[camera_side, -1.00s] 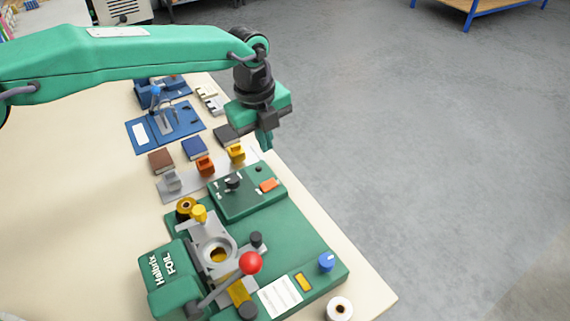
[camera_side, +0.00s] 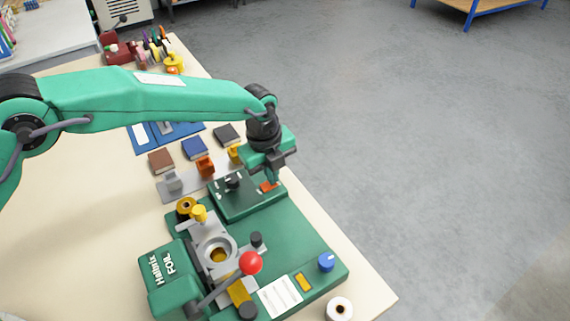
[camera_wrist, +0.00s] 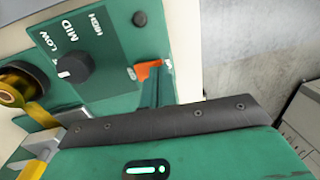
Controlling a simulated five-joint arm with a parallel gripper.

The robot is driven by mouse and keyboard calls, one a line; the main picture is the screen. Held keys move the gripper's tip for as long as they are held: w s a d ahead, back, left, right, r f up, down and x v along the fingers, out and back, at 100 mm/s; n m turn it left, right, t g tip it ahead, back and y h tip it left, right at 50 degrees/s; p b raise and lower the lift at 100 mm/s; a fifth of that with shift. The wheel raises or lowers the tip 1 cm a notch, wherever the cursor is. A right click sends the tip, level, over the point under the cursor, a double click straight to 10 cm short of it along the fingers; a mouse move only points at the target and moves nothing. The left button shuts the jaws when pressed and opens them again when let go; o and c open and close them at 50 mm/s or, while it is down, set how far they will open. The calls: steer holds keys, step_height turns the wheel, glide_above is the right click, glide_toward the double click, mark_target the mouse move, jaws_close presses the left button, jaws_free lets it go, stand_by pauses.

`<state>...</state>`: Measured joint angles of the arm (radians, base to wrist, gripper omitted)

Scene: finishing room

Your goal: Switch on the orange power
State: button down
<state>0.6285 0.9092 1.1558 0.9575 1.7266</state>
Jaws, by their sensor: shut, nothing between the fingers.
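The orange power switch (camera_side: 265,188) sits on the green control box of the foil machine, partly hidden by my fingers. It also shows in the wrist view (camera_wrist: 147,69) beside a small printed mark. My gripper (camera_side: 273,182) points down with its fingers shut and empty, the tips right at the switch. In the wrist view my fingers (camera_wrist: 158,82) reach up to the switch's edge. I cannot tell whether they touch it or which way the switch is tipped.
A black knob (camera_side: 232,181) marked LOW, MID, HIGH is left of the switch. The green foil machine (camera_side: 310,245) carries a red-ball lever (camera_side: 250,263) and a blue knob (camera_side: 327,262). Orange and yellow holders stand behind. Open floor lies right of the table.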

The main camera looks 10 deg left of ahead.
steer(key=shift+w+d+f, duration=0.1)
steer(key=shift+f, duration=0.1)
stand_by(0.3)
steer(key=shift+s+a, duration=0.2)
steer(key=shift+s+a+r, duration=0.15)
steer(key=shift+s+a, duration=0.25)
steer(key=shift+r, duration=0.15)
stand_by(0.4)
step_height(320, 180, up, 14)
steer(key=s+a, duration=0.1)
stand_by(0.6)
steer(key=shift+s+a, duration=0.1)
